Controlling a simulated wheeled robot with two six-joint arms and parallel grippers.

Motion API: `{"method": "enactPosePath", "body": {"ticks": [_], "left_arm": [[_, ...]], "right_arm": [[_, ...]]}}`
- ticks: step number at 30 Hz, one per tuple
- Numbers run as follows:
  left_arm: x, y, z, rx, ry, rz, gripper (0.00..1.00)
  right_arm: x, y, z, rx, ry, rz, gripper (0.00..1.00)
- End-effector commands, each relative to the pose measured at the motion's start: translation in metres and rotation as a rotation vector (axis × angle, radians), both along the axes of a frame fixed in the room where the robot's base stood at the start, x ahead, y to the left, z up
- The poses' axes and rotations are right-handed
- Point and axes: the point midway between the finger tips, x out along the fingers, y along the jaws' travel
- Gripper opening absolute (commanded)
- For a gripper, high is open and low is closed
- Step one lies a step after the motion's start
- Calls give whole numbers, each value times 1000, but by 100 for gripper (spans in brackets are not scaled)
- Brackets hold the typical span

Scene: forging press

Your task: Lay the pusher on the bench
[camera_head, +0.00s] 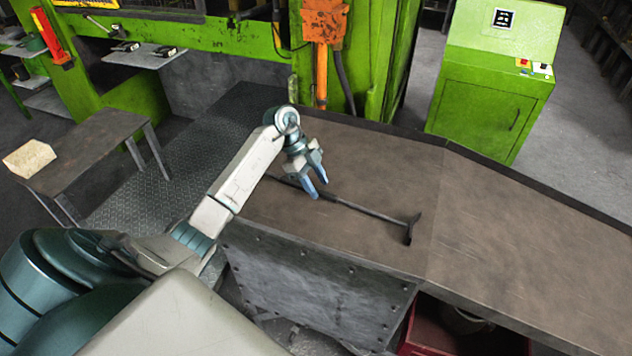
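The pusher (368,211) is a thin dark rod with a short crosspiece at its right end. It appears to lie flat on the brown bench (385,170), slanting from the middle left down to the right. My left gripper (319,189) is over the rod's left part, with its two blue fingers apart. The gripper hides a bit of the rod, and whether the fingers touch it cannot be told. My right gripper is not in view.
A green control cabinet (490,100) stands behind the bench. The green press frame (230,45) is at the back. A small table (95,145) with a pale block (28,158) is at the left. A red bin (440,335) is below the bench's front edge. The bench's right part is clear.

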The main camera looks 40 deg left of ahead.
Motion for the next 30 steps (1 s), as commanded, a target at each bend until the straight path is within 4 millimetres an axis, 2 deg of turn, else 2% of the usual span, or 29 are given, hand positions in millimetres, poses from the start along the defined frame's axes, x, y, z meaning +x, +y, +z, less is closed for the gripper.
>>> {"method": "enactPosePath", "body": {"ticks": [6, 10, 24, 30], "left_arm": [[-1, 1, -1, 1, 3, 1, 43], [-1, 6, 6, 3, 1, 1, 43], [-6, 46, 80, 2, -1, 1, 43], [-7, 53, 93, 0, 0, 0, 43]], "right_arm": [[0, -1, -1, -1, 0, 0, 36], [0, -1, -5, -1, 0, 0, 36], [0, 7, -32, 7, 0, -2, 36], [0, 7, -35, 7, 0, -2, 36]]}}
